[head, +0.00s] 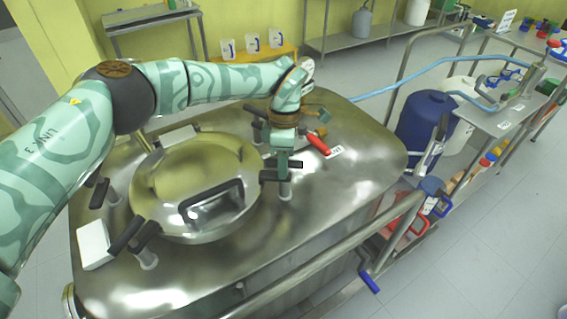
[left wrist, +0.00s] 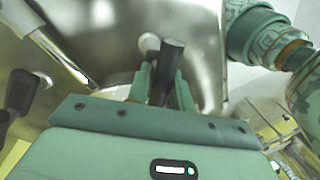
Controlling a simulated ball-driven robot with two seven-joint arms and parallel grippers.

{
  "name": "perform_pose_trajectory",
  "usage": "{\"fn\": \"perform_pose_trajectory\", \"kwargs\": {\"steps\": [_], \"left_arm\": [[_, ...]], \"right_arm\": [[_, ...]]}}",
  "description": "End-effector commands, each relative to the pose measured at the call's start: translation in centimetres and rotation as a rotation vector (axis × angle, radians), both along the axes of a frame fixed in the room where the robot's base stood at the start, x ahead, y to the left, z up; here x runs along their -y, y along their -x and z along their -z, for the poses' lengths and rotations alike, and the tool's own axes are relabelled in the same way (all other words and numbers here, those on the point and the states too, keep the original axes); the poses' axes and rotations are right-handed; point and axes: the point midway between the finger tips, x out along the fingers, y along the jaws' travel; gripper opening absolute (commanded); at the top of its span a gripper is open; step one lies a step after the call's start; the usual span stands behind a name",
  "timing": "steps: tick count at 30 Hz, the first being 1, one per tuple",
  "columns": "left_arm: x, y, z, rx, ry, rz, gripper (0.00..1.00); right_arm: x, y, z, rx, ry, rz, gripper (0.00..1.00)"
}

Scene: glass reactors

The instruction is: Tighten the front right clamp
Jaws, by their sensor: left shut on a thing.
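The round metal lid (head: 196,185) with a black handle (head: 212,200) covers an opening in the reactor top. Several black-handled clamps ring it. My left gripper (head: 283,168) is at the clamp on the right side of the lid, shut on its black clamp handle (head: 268,175). In the left wrist view, the handle (left wrist: 172,58) stands between the two green fingers of the gripper (left wrist: 160,82), with a pale round post (left wrist: 149,42) beside it. The fingers partly hide this clamp in the head view. My right gripper is not in view.
A red-handled valve (head: 319,145) lies right of my gripper on the reactor top. Another clamp (head: 256,111) is behind my gripper. A metal rail (head: 330,255) runs along the front. The reactor top right of the gripper (head: 350,180) is mostly clear.

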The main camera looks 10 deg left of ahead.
Motion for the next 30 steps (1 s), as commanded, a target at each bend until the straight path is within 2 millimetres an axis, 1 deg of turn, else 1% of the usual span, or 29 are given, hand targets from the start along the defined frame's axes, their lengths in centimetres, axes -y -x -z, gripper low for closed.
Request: {"fn": "perform_pose_trajectory", "kwargs": {"steps": [12, 13, 14, 15, 22, 25, 28, 30], "left_arm": [[0.0, -0.1, -0.1, 0.004, 0.001, 0.008, 0.0], [0.0, -0.1, -0.1, 0.004, 0.001, 0.008, 0.3], [0.0, -0.1, -0.1, 0.004, 0.001, 0.007, 0.39], [0.0, -0.1, -0.1, 0.004, 0.001, 0.007, 0.41], [0.0, -0.1, -0.1, 0.002, 0.001, 0.007, 0.41], [0.0, -0.2, -0.5, 0.003, 0.0, 0.006, 0.41], [0.0, -0.5, -1.9, 0.005, 0.0, 0.005, 0.41], [-0.1, -0.7, -3.5, 0.005, 0.0, 0.006, 0.41]], "right_arm": [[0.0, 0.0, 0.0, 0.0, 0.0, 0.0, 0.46], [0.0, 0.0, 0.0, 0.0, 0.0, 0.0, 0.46], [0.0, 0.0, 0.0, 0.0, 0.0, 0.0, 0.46], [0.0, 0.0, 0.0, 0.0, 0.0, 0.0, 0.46], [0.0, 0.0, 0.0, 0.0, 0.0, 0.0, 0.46], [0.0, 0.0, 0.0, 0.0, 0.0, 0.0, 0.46], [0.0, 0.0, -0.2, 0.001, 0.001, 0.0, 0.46], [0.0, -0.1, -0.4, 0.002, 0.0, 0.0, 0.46]]}}
